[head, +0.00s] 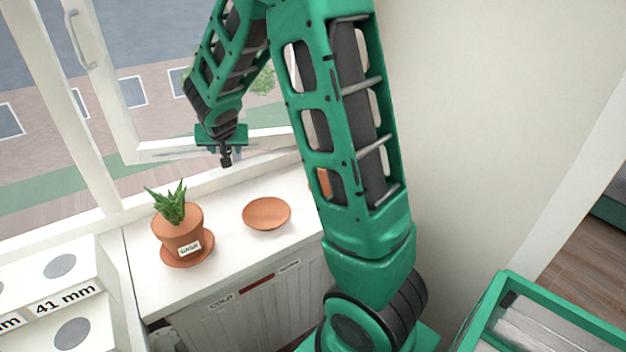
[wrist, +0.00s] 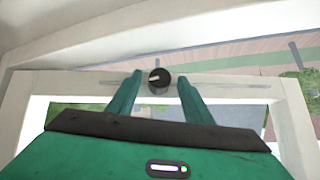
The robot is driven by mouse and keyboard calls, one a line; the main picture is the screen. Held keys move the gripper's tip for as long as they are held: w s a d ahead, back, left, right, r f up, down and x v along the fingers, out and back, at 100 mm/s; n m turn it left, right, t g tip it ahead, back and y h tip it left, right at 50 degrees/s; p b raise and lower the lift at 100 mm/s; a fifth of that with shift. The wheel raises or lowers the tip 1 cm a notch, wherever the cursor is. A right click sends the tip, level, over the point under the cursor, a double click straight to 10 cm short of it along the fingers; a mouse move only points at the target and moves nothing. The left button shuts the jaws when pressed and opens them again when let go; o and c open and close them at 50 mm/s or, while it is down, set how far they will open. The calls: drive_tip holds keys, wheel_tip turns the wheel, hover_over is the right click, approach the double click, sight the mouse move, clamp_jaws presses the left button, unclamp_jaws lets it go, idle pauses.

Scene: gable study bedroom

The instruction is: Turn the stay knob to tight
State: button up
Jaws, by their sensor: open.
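In the wrist view the stay knob (wrist: 159,78) is small, round and black, with a pale pointer mark on its face that lies nearly level, tilted slightly. It sits on the white rail of the window sash (wrist: 75,85), where a thin grey bar runs to both sides. My gripper (wrist: 161,80) is open, with one green finger on each side of the knob. Gaps show between the fingers and the knob, so neither appears to touch it. In the head view my gripper (head: 225,152) is at the open sash's lower rail. Any tight or loose marking is not readable.
On the white sill below stand a potted plant (head: 181,238) on a saucer and an empty terracotta saucer (head: 266,214). A white panel (head: 250,310) with a "COLD" label is below the sill. A white block marked "41 mm" (head: 62,275) is at left, a green-rimmed crate (head: 560,318) at right.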

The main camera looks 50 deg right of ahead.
drive_tip(key=s+a+r+n+g+h, duration=0.1)
drive_tip(key=s+a+r+n+h, duration=0.1)
drive_tip(key=s+a+r, duration=0.5)
drive_tip(key=s+d+f+g+y, duration=0.1)
drive_tip(key=s+d+g, duration=0.1)
drive_tip(key=s, duration=0.7)
drive_tip(key=s+d+m+g+y, duration=0.1)
drive_tip(key=s+d, duration=0.3)
drive_tip(key=s, duration=0.5)
drive_tip(key=s+d+f+g+y, duration=0.1)
drive_tip(key=s+d+g+y, duration=0.1)
drive_tip(key=s, duration=0.6)
drive_tip(key=shift+s+d+f+g, duration=0.35)
drive_tip(key=shift+d+g, duration=0.25)
drive_tip(key=shift+d, duration=0.45)
